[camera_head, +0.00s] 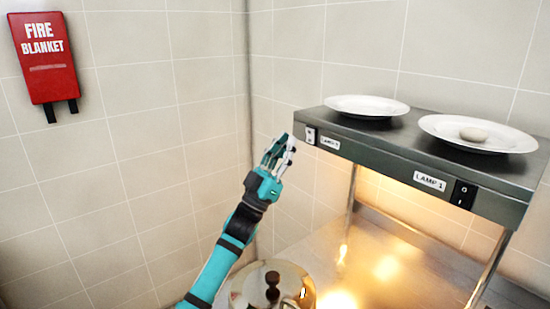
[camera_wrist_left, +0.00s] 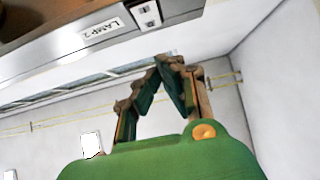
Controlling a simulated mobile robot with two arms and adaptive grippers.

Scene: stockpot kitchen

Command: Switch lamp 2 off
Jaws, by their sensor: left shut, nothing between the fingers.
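The LAMP 2 switch (camera_head: 310,136) is a small rocker at the left end of the grey shelf's front edge, beside its LAMP 2 label (camera_head: 330,144). In the left wrist view the switch (camera_wrist_left: 146,14) and the label (camera_wrist_left: 103,30) are at the top. My left gripper (camera_head: 287,143) is shut and empty, just left of the switch in the head view. In the left wrist view its fingertips (camera_wrist_left: 168,62) meet below the switch, with a gap in the picture. I cannot tell the rocker's position. My right gripper is out of view.
The shelf (camera_head: 400,150) bears two plates, one (camera_head: 367,106) empty, one (camera_head: 450,132) with a pale round item (camera_head: 473,134). The LAMP 1 switch (camera_head: 464,194) is farther right. Warm light shines beneath. A lidded pot (camera_head: 255,290) stands below. A fire blanket (camera_head: 45,60) hangs left.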

